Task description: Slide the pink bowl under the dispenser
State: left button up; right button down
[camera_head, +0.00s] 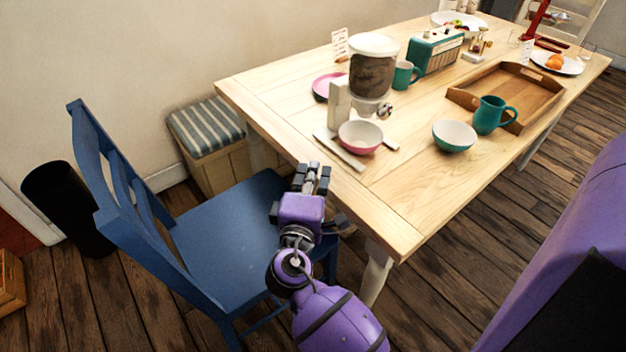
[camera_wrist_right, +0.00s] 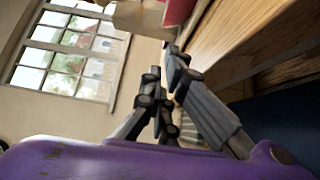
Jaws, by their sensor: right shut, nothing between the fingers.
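The pink bowl (camera_head: 360,137), pale inside, stands upright on the table at the foot of the dispenser (camera_head: 372,75). The dispenser has a white lid, a dark-filled clear hopper and a white stand; its outlet knob (camera_head: 384,111) is just above and right of the bowl. My right gripper (camera_head: 313,168) is shut and empty at the table's near left edge, apart from the bowl and nearer to me. In the right wrist view, its fingers (camera_wrist_right: 172,95) are together beside the wooden table edge. My left gripper is not in view.
A teal bowl (camera_head: 454,135), a teal jug (camera_head: 493,115) and a wooden tray (camera_head: 512,88) are to the right. A blue chair (camera_head: 215,230) is beside my right arm. The table's front corner is clear.

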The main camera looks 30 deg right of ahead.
jog(key=x, duration=0.4)
jog(key=shift+r, duration=0.1)
jog(key=d, duration=0.3)
jog(key=shift+w+d+p, duration=0.2)
jog(key=shift+w+p, duration=0.1)
jog(key=shift+p, duration=0.1)
jog(key=shift+d, duration=0.55)
jog(key=shift+d, duration=1)
